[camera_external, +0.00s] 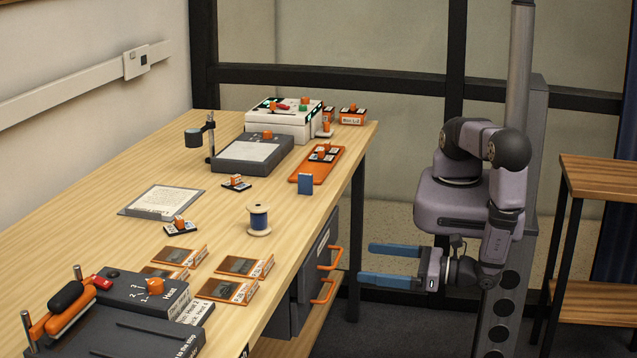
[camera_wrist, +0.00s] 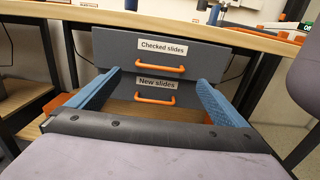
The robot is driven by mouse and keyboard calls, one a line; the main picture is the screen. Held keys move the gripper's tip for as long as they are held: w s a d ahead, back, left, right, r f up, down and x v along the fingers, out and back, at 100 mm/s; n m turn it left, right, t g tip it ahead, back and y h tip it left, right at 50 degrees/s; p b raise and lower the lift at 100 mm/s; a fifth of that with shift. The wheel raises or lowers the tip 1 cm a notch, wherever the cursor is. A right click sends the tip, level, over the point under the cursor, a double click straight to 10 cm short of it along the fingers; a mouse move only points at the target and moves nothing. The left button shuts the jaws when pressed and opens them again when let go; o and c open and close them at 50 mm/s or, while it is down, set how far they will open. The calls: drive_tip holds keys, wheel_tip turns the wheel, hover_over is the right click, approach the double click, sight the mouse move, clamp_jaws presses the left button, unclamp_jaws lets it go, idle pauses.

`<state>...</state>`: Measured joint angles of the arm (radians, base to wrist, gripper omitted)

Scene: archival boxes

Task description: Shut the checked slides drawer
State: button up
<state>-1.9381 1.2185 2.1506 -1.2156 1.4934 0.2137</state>
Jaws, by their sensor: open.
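The checked slides drawer (camera_wrist: 115,50) is the upper grey front under the bench in the wrist view, with a white label and an orange handle (camera_wrist: 160,68). It looks wider than the front below and seems to stand out from it; how far is hard to tell. Its handle also shows in the external view (camera_external: 331,258). The new slides drawer (camera_wrist: 190,87) is below, with its own orange handle (camera_wrist: 155,100). My gripper (camera_external: 365,262) is open and empty, its blue fingers pointing at the drawer fronts. It is to the right of the handles in the external view, apart from them.
The wooden bench top (camera_external: 100,240) overhangs the drawers. A dark bench leg (camera_external: 355,240) is beyond the drawers. A wooden shelf unit (camera_external: 597,250) stands at right.

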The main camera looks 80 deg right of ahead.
sight(337, 258)
drive_tip(key=w+p, duration=0.1)
drive_tip(key=w, duration=0.6)
idle(0.3)
drive_tip(key=shift+w, duration=0.1)
drive_tip(key=c, duration=1.3)
drive_tip(key=shift+w+d, duration=0.1)
drive_tip(key=shift+w, duration=0.9)
drive_tip(key=shift+r, duration=0.1)
drive_tip(key=o, duration=1.3)
drive_tip(key=shift+w, duration=0.15)
